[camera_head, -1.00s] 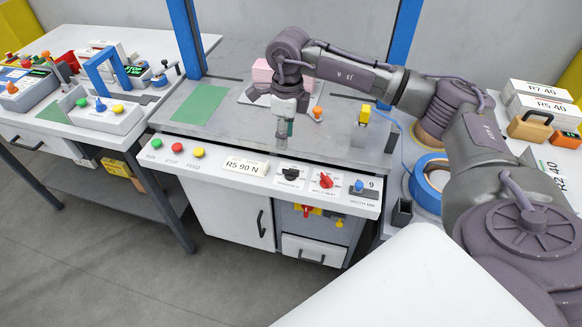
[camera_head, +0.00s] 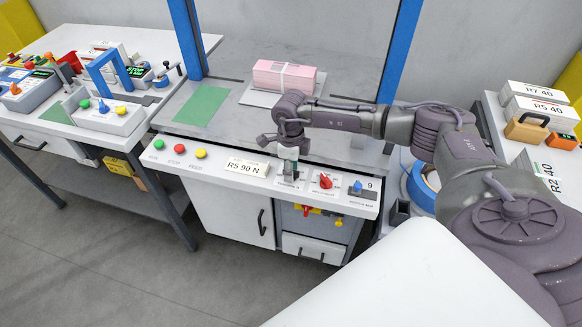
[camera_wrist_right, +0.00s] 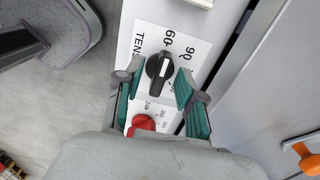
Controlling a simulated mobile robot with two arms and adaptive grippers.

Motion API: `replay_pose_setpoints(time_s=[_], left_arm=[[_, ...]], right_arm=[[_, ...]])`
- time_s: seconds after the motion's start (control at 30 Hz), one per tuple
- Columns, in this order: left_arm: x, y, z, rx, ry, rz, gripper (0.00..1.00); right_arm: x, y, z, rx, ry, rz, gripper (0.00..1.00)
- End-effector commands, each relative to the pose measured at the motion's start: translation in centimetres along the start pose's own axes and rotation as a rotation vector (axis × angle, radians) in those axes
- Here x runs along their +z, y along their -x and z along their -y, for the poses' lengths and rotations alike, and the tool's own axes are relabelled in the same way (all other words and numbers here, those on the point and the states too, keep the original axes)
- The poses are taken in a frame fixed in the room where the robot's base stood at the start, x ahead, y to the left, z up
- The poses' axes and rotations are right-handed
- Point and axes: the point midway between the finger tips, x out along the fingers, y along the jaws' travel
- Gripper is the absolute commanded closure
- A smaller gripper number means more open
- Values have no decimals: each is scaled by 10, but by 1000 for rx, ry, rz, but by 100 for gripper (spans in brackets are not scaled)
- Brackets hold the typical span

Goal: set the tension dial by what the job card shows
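The job card (camera_head: 247,168) on the front panel of the middle bench reads "R5 90 N". The tension dial (camera_wrist_right: 159,72) is a black knob on a white plate with "TENS", "60" and "90" legible. Its white pointer line faces roughly toward 60. My right gripper (camera_wrist_right: 156,82) is open, with its green-padded fingers on either side of the knob; whether they touch it I cannot tell. In the head view my right gripper (camera_head: 288,166) is over the panel and largely hides the dial. My left gripper is not in view.
A red knob (camera_head: 325,181) and a blue knob (camera_head: 358,186) sit just right of the dial. Green, red and yellow buttons (camera_head: 179,149) line the panel's left. A pink bundle (camera_head: 284,76) lies behind my arm. An orange part (camera_wrist_right: 308,160) shows at the wrist view's edge.

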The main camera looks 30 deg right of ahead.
Motion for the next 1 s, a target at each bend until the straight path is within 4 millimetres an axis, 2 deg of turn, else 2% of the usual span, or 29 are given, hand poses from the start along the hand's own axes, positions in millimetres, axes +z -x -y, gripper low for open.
replay_pose_setpoints(time_s=[0.27,0.37,0.5,0.53,1.0], left_arm=[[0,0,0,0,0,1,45],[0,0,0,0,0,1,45],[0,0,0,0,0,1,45],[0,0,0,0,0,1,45],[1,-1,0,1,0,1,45]], right_arm=[[0,-2,0,0,0,0,61],[0,-2,0,0,0,0,75],[0,-2,0,0,0,0,98],[0,-2,0,0,0,0,100],[0,-2,0,0,-68,1,100]])
